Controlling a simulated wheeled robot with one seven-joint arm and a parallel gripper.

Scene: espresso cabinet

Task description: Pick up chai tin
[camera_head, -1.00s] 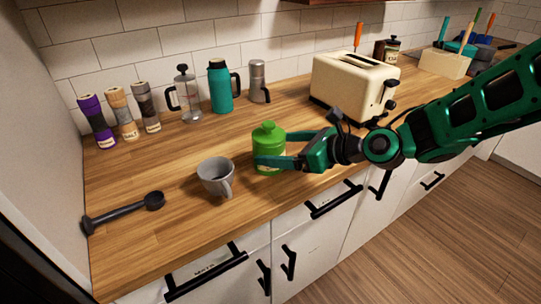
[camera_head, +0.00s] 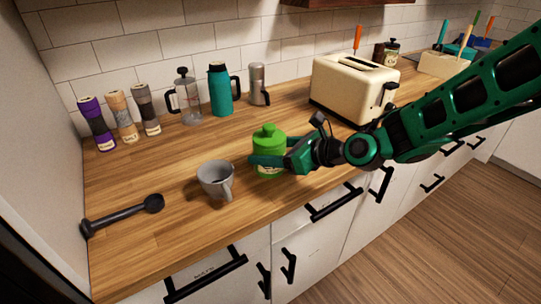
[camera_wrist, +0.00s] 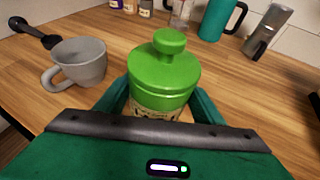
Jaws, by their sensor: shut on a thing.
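The chai tin is a green lidded canister (camera_head: 269,141) with a pale label, upright on the wooden counter near its front edge. In the wrist view the tin (camera_wrist: 164,72) stands between my two green fingers, its label partly hidden by the gripper. My gripper (camera_head: 268,162) reaches in from the right and is shut on the tin around its body, below the lid. I cannot see any gap between the tin's base and the counter.
A grey mug (camera_head: 215,180) stands close to the tin's left, and a black scoop (camera_head: 122,213) lies farther left. A French press (camera_head: 187,98), teal flask (camera_head: 221,88) and grey grinder (camera_head: 259,84) stand behind. A cream toaster (camera_head: 353,88) is at the right, near my arm.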

